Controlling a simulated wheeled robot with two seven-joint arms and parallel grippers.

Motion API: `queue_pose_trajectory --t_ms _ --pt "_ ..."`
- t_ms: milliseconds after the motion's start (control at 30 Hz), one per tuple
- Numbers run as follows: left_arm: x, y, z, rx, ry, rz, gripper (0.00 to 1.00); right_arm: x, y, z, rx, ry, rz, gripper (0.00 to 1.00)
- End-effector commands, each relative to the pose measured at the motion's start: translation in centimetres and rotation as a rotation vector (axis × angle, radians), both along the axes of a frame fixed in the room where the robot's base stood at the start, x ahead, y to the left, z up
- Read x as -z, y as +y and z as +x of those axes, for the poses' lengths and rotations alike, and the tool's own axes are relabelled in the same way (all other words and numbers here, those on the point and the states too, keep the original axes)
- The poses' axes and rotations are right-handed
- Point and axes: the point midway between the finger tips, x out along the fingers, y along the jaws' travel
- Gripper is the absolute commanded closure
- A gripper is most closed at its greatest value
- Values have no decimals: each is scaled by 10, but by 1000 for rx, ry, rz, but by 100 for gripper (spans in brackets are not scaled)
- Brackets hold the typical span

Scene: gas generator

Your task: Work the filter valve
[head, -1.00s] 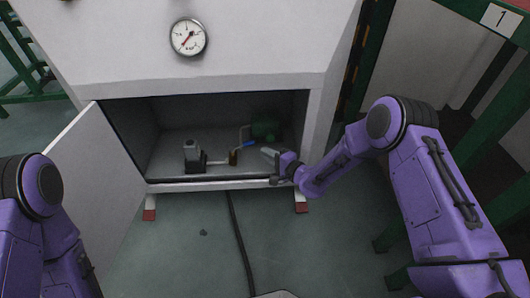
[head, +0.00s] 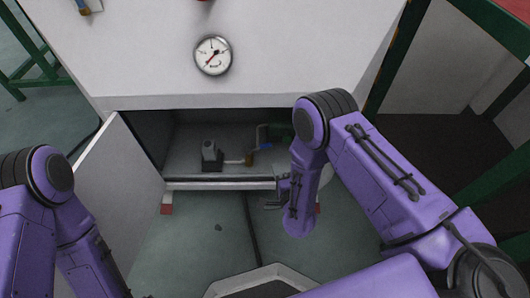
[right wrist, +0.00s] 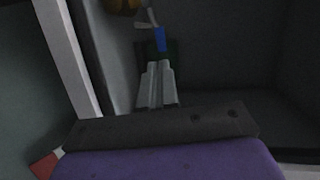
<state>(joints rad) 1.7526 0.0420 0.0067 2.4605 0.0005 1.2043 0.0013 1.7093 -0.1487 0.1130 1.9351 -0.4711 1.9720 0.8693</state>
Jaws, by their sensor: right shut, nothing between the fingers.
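The valve with a blue handle (head: 266,147) sits inside the open lower cabinet, on a thin pipe beside a brass fitting (head: 249,159). In the right wrist view the blue handle (right wrist: 160,39) shows just beyond the fingertips, with the brass fitting (right wrist: 122,5) at the top edge. My right gripper (head: 279,187) is at the cabinet's front sill, right of centre. Its fingers (right wrist: 155,68) are shut with nothing between them and point toward the blue handle. I cannot tell whether they touch it. My left arm shows at the left, but its gripper is out of view.
The cabinet door (head: 118,195) stands open to the left. A front sill (head: 215,184) runs across the opening. A dark block-shaped device (head: 211,157) and a green part (head: 280,133) are inside. A pressure gauge (head: 213,55) is above. A black cable (head: 251,225) lies on the floor.

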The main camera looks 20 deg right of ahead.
Motion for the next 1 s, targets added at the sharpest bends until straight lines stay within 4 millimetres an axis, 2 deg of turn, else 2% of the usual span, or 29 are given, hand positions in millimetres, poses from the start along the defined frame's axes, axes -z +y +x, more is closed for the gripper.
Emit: queue_pose_trajectory --t_ms 33,200,400,600,833,867,1000 --pt "9 0 0 0 1 -1 21 6 -1 11 4 -4 2 100" --pt "22 -1 -2 -1 3 -3 21 14 -1 48 3 -4 3 100" --pt "36 -3 -6 32 50 -21 21 19 1 81 -1 -2 2 100" --pt "41 -5 -13 79 113 -43 21 19 2 93 -4 0 3 100" --pt "40 -5 -13 82 117 -44 21 18 2 94 -4 0 3 100" --pt "40 -5 -13 83 117 -45 21 18 9 94 -5 0 3 100" --pt "41 -5 -13 84 121 -46 21 18 7 95 -17 0 2 100"
